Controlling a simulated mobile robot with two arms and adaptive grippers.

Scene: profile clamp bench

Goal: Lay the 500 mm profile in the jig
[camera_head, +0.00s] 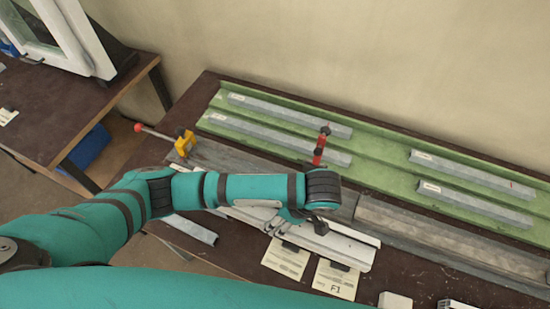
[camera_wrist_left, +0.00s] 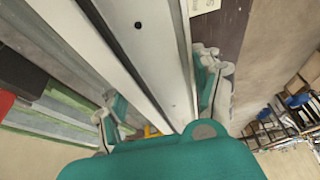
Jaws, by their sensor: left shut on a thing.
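A long white profile (camera_head: 335,245) lies slantwise along the front of the bench in the head view. My left gripper (camera_head: 280,228) is shut on it, and my forearm covers part of it. In the left wrist view the profile (camera_wrist_left: 150,45) runs between the fingers of the left gripper (camera_wrist_left: 162,100). A long grey bed (camera_head: 225,157), which looks like the jig, lies just behind the profile. A yellow clamp (camera_head: 185,143) with a red-tipped lever and a red clamp (camera_head: 319,148) stand at it. I cannot tell whether the profile touches the bench. My right gripper is not in view.
A green rack (camera_head: 385,165) with several grey metal bars fills the back of the bench. Two paper cards (camera_head: 286,262) lie at the front edge. A short grey piece (camera_head: 190,229) lies at front left. A second table (camera_head: 55,115) with a white frame stands left.

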